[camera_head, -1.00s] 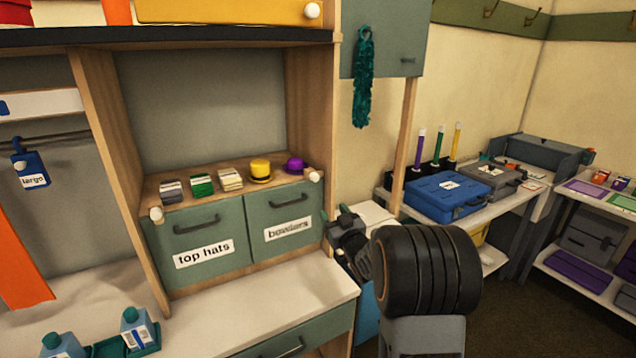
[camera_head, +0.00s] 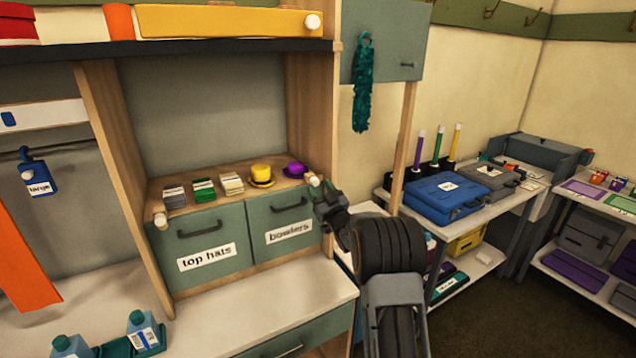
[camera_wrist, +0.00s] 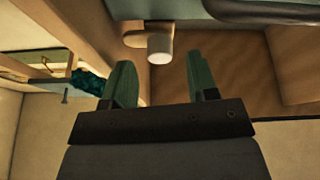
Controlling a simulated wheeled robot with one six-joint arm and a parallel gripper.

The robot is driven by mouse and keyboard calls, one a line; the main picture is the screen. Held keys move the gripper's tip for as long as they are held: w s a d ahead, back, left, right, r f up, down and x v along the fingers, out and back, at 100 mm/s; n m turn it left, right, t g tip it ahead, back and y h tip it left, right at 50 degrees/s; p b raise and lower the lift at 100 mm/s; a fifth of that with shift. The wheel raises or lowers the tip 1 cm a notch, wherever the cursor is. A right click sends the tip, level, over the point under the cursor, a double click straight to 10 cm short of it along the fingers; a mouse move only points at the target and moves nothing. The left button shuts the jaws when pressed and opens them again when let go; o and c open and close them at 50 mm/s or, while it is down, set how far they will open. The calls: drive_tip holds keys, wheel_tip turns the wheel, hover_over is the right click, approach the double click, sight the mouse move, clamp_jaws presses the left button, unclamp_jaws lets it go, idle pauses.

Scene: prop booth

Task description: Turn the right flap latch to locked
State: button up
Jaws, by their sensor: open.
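The right flap latch (camera_head: 313,180) is a small pale knob at the right edge of the green flap labelled bowlers (camera_head: 281,215). In the wrist view the latch (camera_wrist: 160,47) is a short whitish cylinder with a wooden piece behind it. My gripper (camera_head: 325,200) is just below and right of the latch in the head view. In the wrist view my gripper (camera_wrist: 162,75) has its two green fingers apart, with the latch beyond and between their tips. I see no contact. A similar left latch (camera_head: 160,219) is beside the top hats flap (camera_head: 200,246).
A purple hat (camera_head: 295,169) and a yellow hat (camera_head: 261,174) stand on the wooden shelf above the flaps. A wooden upright (camera_head: 327,120) is close to my gripper. A pale counter (camera_head: 235,305) lies below. A blue case (camera_head: 445,197) is on the right table.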

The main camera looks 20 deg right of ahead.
drive_tip(key=shift+x, duration=1)
drive_tip(key=c, duration=0.9)
